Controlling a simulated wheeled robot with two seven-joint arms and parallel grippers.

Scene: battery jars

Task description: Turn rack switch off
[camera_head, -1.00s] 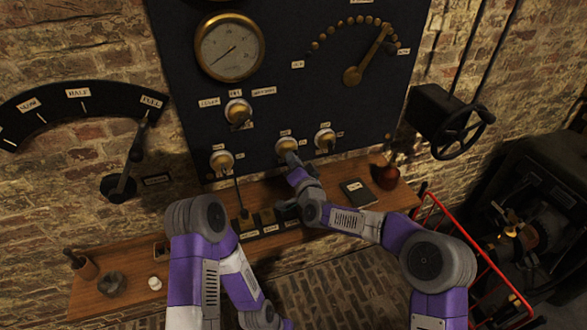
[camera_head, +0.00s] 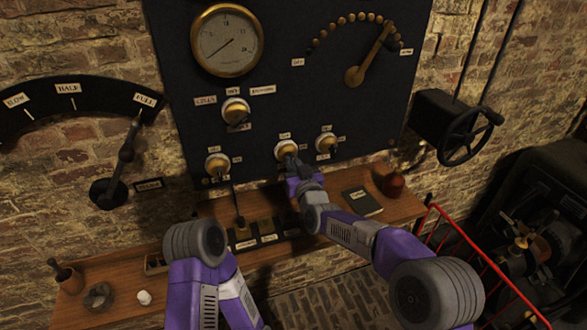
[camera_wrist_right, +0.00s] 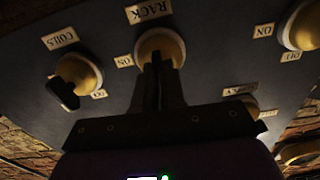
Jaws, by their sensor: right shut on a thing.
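The rack switch is a round brass knob (camera_head: 287,149) in the middle of the lower row on the dark panel. In the right wrist view its brass base (camera_wrist_right: 160,44) sits beside the RACK label (camera_wrist_right: 148,10). My right gripper (camera_head: 291,163) reaches it from below. Its fingers (camera_wrist_right: 158,72) are shut on the dark switch handle, which they mostly hide, so its on or off position is unclear. A small label (camera_wrist_right: 123,60) shows beside the base. My left arm (camera_head: 200,260) runs off the bottom edge, and its gripper is out of view.
Other brass switches flank it at left (camera_head: 217,165), right (camera_head: 327,143) and above (camera_head: 236,112). A wooden shelf (camera_head: 400,208) below holds a dark book (camera_head: 361,202) and a reddish pot (camera_head: 394,184). A red rail (camera_head: 480,255) stands at right.

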